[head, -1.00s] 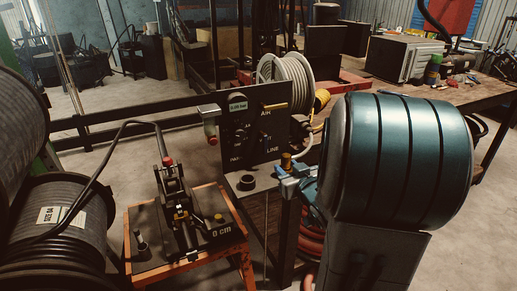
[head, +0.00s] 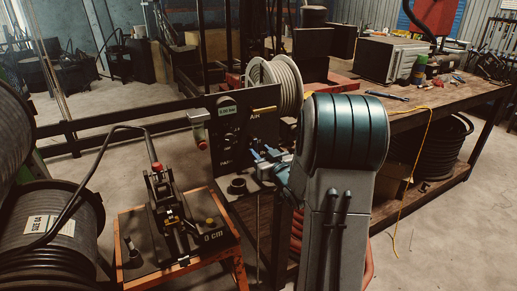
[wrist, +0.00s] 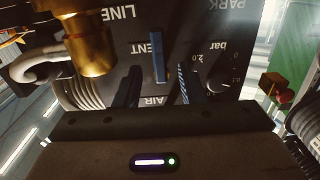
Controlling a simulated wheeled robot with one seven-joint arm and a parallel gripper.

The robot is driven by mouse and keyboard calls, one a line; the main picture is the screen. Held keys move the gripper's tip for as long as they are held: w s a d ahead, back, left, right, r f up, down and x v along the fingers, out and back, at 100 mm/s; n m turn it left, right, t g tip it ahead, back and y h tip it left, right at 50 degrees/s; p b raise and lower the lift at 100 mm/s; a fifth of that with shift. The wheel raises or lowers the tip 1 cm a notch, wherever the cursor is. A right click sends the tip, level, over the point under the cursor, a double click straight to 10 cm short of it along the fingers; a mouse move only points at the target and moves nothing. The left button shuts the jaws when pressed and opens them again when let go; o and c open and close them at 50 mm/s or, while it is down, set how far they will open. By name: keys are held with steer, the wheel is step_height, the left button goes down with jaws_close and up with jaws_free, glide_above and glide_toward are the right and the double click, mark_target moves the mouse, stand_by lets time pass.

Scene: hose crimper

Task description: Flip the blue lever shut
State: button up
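The black valve panel (head: 228,112) stands upright at mid-picture in the head view, with white lettering and a small bar readout. In the wrist view the panel (wrist: 215,30) appears upside down, with the words LINE, AIR and PARK. The blue lever (wrist: 158,56) is a narrow bar in front of the panel, beside partly covered lettering. My gripper (wrist: 160,88) is open, with one dark finger on each side of the lever's line. A gap shows between lever and fingers; I cannot tell their depth. In the head view my gripper (head: 264,160) is at the panel's lower right.
A brass fitting (wrist: 90,42) is close on the left in the wrist view. The orange-framed crimper stand (head: 178,235) is left of my arm. A hose reel (head: 275,85) stands behind the panel. The workbench (head: 430,110) extends right, with tools on it.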

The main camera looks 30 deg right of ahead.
steer(key=shift+w, duration=1.05)
jaws_close()
